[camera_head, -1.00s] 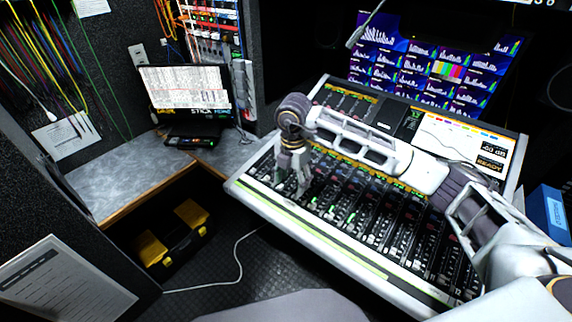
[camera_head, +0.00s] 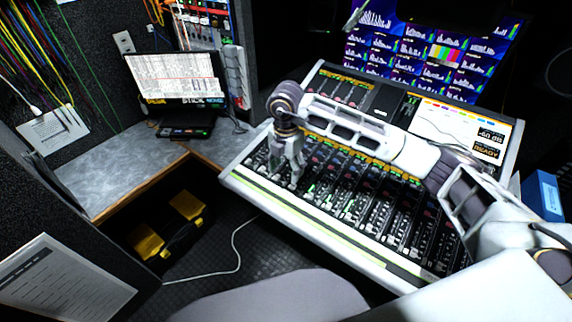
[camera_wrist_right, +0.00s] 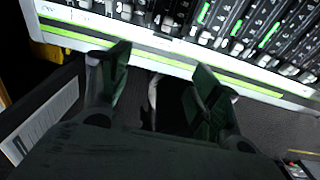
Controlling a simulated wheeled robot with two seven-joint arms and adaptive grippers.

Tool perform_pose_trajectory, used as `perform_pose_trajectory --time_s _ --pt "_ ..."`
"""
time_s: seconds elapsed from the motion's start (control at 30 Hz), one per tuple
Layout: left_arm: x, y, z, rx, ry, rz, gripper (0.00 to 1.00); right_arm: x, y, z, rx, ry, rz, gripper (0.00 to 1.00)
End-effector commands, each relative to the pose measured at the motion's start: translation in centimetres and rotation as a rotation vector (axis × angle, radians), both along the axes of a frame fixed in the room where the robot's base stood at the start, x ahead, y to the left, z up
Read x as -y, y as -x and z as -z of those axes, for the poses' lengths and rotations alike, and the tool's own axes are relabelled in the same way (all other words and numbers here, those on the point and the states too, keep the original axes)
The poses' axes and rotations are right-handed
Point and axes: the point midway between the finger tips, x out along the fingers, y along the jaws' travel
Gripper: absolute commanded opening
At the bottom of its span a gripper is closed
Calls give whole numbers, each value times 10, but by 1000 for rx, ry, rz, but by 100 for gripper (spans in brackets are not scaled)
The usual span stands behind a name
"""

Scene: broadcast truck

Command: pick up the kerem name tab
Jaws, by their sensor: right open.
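I cannot make out a name tab that reads as kerem in either view; any lettering on the mixing console (camera_head: 330,228) is too small to read. My right gripper (camera_head: 286,176) is over the left part of the console, near its front edge, pointing down. In the right wrist view its fingers (camera_wrist_right: 160,66) are apart with nothing held between them. The console's pale front edge with a green stripe (camera_wrist_right: 150,50) passes behind the fingertips. My left gripper is not in view.
A laptop (camera_head: 178,80) stands on the grey side desk (camera_head: 115,170) at left. A black and yellow case (camera_head: 168,228) sits below it on the floor, near a white cable (camera_head: 238,250). Screens (camera_head: 425,52) stand behind the console. A blue box (camera_head: 543,195) is at right.

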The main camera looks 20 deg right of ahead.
Motion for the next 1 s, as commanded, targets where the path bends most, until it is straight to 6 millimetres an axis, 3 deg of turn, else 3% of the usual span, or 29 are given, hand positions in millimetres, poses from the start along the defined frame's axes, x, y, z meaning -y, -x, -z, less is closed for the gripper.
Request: perform_pose_trajectory --time_s 0.33,0.8,1.0 --pt "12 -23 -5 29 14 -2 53 0 1 39 -3 1 1 62" --pt "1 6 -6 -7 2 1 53 0 1 95 -3 1 0 62" --pt "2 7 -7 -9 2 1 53 0 1 115 -2 1 0 62"
